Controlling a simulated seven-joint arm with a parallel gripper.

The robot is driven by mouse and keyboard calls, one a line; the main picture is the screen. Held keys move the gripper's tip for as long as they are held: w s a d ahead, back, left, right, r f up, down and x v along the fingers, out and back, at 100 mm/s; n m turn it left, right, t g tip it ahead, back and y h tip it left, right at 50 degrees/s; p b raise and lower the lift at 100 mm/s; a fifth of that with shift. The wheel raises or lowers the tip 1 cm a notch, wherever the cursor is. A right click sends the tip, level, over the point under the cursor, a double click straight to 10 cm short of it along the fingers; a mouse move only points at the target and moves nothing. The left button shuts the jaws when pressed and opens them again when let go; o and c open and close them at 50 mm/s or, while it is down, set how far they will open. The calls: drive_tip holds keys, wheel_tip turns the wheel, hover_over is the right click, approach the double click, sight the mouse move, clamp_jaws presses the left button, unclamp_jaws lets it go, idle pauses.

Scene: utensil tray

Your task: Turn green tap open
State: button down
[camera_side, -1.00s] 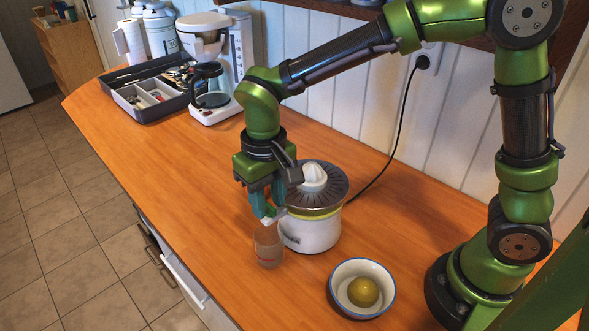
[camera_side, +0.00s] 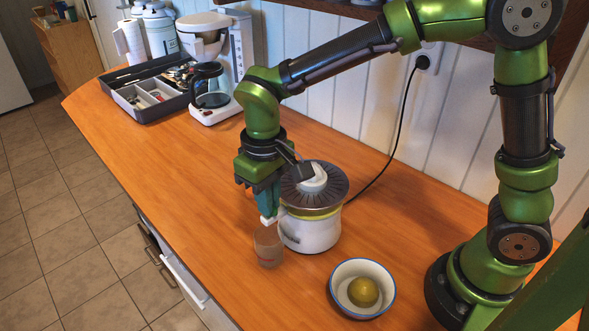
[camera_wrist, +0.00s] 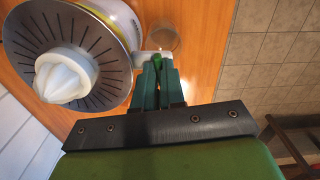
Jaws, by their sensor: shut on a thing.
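My gripper (camera_side: 267,208) points down at the left side of the white juicer (camera_side: 313,232). The tap's white spout (camera_side: 267,221) sticks out below the fingers in the side view. A clear glass (camera_side: 268,249) stands upright on the counter below the spout; it also shows in the wrist view (camera_wrist: 162,38). The fingers hide most of the tap in the side view.
The juicer's dark slotted tray and white cone (camera_side: 313,179) stand beside my gripper. A white bowl with a blue rim (camera_side: 335,283) holds a yellow-green fruit (camera_side: 364,292) in front. A cutlery tray (camera_side: 118,98) and coffee maker (camera_side: 211,110) are at the back. The counter's left middle is clear.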

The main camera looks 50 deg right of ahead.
drive_tip(key=n, duration=1.2)
drive_tip(key=shift+n, duration=1.8)
drive_tip(key=c, duration=1.2)
unclamp_jaws()
drive_tip(key=shift+r, duration=0.1)
